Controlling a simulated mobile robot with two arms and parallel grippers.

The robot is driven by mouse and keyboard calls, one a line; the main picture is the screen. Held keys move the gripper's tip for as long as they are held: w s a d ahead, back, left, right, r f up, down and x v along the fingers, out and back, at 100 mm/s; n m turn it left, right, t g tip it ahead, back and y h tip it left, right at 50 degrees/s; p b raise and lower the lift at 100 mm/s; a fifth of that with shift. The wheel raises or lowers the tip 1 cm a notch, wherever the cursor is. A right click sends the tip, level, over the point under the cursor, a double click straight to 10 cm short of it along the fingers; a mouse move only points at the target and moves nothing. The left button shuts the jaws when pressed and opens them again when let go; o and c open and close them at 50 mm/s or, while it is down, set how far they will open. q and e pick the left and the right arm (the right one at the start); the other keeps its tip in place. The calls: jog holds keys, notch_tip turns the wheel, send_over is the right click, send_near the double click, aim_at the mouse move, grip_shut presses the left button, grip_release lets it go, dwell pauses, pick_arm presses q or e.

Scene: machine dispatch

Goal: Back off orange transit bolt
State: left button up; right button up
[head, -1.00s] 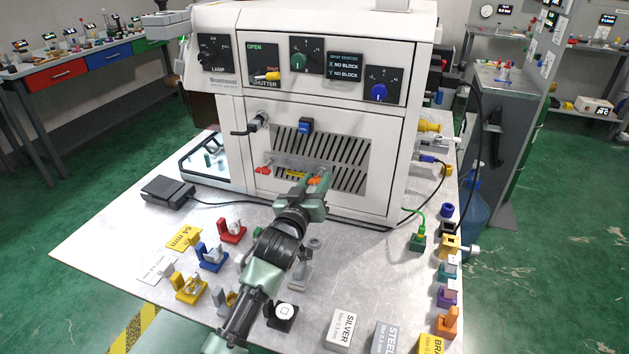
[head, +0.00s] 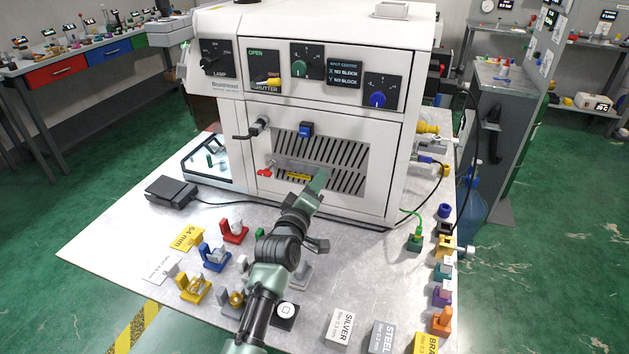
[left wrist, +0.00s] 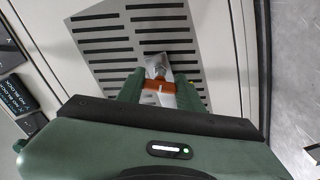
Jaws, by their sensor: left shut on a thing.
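The orange transit bolt (left wrist: 160,86) shows in the left wrist view between my left gripper's fingers, in front of the slotted panel (left wrist: 108,38). My left gripper (left wrist: 158,92) is shut on it. In the head view my left gripper (head: 318,182) reaches the lower right of the slotted panel (head: 350,150) on the white machine (head: 230,120), and it hides the bolt there. Whether the bolt has come out of the panel at all cannot be told. My right gripper is in neither view.
A red piece (head: 264,173) and a yellow piece (head: 299,176) are on the panel left of the gripper. A blue knob (head: 305,130) is above. Several coloured holders and a SILVER block (head: 341,327) stand on the table (head: 120,235). A black pedal-like box (head: 171,190) lies at left.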

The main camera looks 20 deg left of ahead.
pick_arm(q)
jog(key=shift+n, duration=0.4)
jog(key=shift+r+n+p, duration=0.15)
jog(key=shift+n+p, duration=0.25)
jog(key=shift+n, duration=1.1)
jog(key=o, duration=1.3)
jog(key=shift+c, duration=0.2)
